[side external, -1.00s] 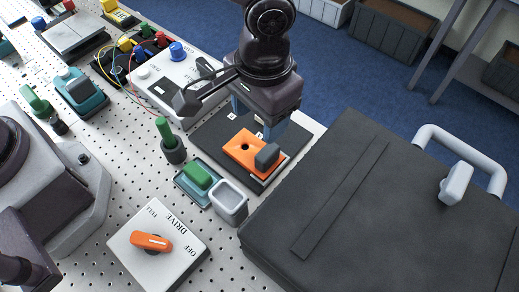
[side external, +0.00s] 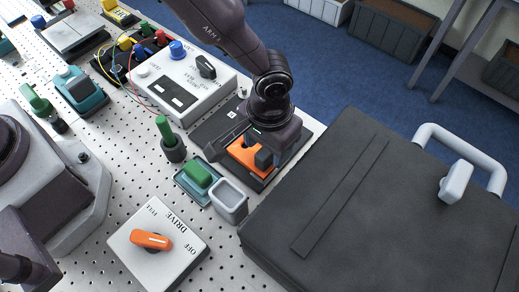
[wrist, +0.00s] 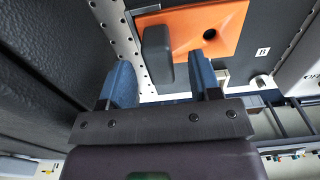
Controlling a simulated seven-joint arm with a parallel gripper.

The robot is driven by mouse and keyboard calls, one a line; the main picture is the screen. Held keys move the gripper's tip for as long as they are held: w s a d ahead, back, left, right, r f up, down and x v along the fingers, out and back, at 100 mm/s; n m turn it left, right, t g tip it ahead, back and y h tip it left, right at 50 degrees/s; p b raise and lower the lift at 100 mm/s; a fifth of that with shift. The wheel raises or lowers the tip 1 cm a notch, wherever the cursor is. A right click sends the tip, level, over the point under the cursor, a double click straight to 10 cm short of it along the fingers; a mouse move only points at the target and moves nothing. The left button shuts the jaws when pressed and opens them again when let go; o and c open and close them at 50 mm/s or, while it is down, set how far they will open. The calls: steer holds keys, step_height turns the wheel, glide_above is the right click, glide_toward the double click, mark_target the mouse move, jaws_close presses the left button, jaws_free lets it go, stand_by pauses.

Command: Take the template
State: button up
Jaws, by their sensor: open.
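The template appears to be the orange plate (side external: 244,155) with a round hole and a dark grey block (side external: 264,158) for a handle. It lies on a dark board (side external: 212,127) at the table's right edge. My gripper (side external: 275,142) is low over the plate's far right side, close behind the block; its fingers are hidden in the side view. In the wrist view, my gripper (wrist: 160,62) is open with two blue fingers apart. The grey block (wrist: 157,55) shows between and beyond the fingertips, on the orange plate (wrist: 218,28). I cannot tell whether the fingers touch it.
A black case (side external: 370,200) stands close on the right. A grey cup (side external: 229,200), a teal tray with a green block (side external: 197,175) and a green-handled tool in a holder (side external: 170,142) are nearby. A white control box (side external: 185,85) lies behind.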

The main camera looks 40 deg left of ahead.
steer(key=shift+f, duration=0.8)
steer(key=c, duration=1)
steer(key=shift+r, duration=0.1)
steer(key=shift+c, duration=0.2)
